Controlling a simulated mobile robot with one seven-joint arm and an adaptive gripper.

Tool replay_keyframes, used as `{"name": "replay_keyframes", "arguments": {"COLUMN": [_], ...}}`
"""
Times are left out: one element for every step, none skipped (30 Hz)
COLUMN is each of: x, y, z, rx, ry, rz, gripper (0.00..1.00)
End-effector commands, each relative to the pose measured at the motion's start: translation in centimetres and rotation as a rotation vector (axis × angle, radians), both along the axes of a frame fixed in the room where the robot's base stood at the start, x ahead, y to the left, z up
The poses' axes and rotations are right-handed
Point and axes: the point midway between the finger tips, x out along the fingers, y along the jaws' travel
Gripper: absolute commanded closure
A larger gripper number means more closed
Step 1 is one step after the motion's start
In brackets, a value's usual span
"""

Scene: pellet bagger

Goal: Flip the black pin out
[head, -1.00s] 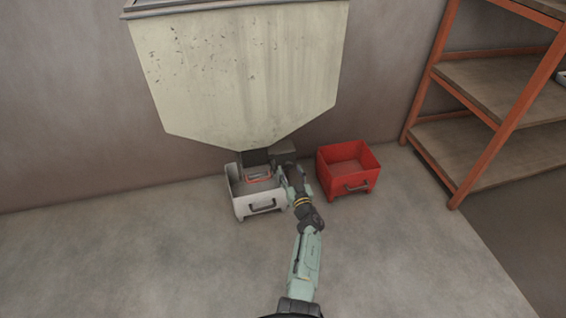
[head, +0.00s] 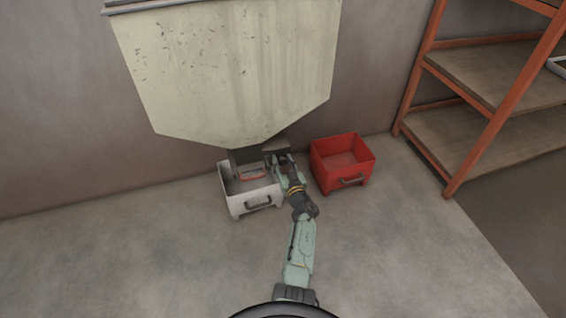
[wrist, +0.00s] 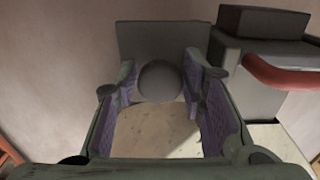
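My gripper (wrist: 162,95) is open in the wrist view, its purple-lined fingers on either side of a dark, rounded knob (wrist: 160,80). This looks like the end of the black pin, but its full shape is hidden. I see no clear grip on it. A dark grey plate (wrist: 160,39) stands behind it. In the head view my gripper (head: 277,160) is at the hopper outlet, above the right side of the white bin (head: 250,202). The pin cannot be made out there.
A dark block with a red handle (wrist: 285,75) is close to the right finger. This handle also shows over the white bin in the head view (head: 254,178). The pale hopper (head: 225,75) hangs above. A red bin (head: 343,172) stands to the right, before an orange-framed shelf (head: 500,75).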

Motion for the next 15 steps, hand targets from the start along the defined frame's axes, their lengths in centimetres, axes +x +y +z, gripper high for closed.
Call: {"name": "replay_keyframes", "arguments": {"x": [0.00, 0.00, 0.00, 0.00, 0.00, 0.00, -0.01, -0.01, -0.01, -0.01, -0.01, -0.01, -0.01, -0.01, 0.00], "y": [0.01, 0.01, 0.01, 0.01, 0.01, 0.01, 0.02, 0.02, 0.02, 0.02, 0.03, 0.03, 0.03, 0.03, 0.03], "z": [0.00, 0.00, 0.00, 0.00, 0.00, 0.00, 0.00, 0.00, 0.00, 0.00, 0.00, 0.00, 0.00, 0.00, 0.00], "rx": [0.000, 0.000, 0.000, 0.000, 0.000, 0.000, 0.000, 0.000, 0.000, 0.000, 0.000, 0.000, 0.000, 0.000, 0.000], "ry": [0.000, 0.000, 0.000, 0.000, 0.000, 0.000, 0.000, 0.000, 0.000, 0.000, 0.000, 0.000, 0.000, 0.000, 0.000], "rz": [0.000, 0.000, 0.000, 0.000, 0.000, 0.000, 0.000, 0.000, 0.000, 0.000, 0.000, 0.000, 0.000, 0.000, 0.001], "gripper": [0.69, 0.71, 0.73, 0.75, 0.77, 0.80, 0.82, 0.84, 0.87, 0.89, 0.91, 0.93, 0.95, 0.97, 1.00]}}
